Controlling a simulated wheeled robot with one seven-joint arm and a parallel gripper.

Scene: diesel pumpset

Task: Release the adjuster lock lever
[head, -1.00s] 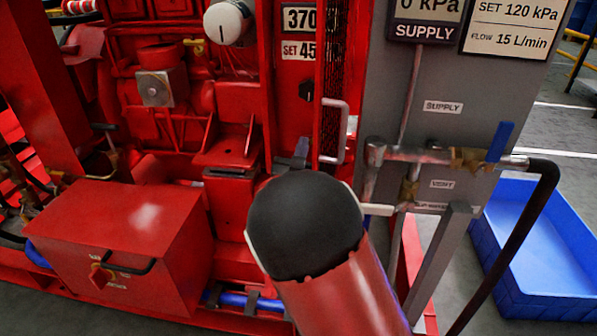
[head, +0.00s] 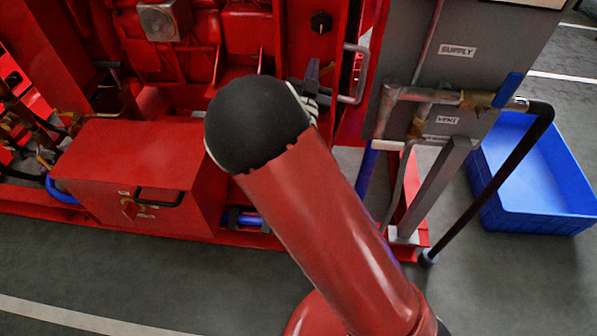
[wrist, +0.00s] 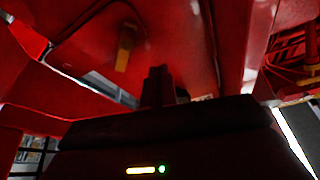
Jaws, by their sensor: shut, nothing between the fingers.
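In the wrist view a short yellow-orange lever (wrist: 125,48) hangs on a red panel; it looks like the adjuster lock lever, though the picture is dark and nothing labels it. My gripper (wrist: 157,80) points up into the wrist view with its dark fingers together and nothing between them. The lever stands up and left of the fingertips, apart from them in the picture. In the head view my arm hides most of the area around my gripper, and I cannot make out the lever there.
A red box (head: 140,180) with a black handle stands low at left. A grey panel (head: 440,75) with pipes and a blue-handled valve (head: 508,88) stands at right. A blue bin (head: 535,180) lies beyond it. Floor in front is clear.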

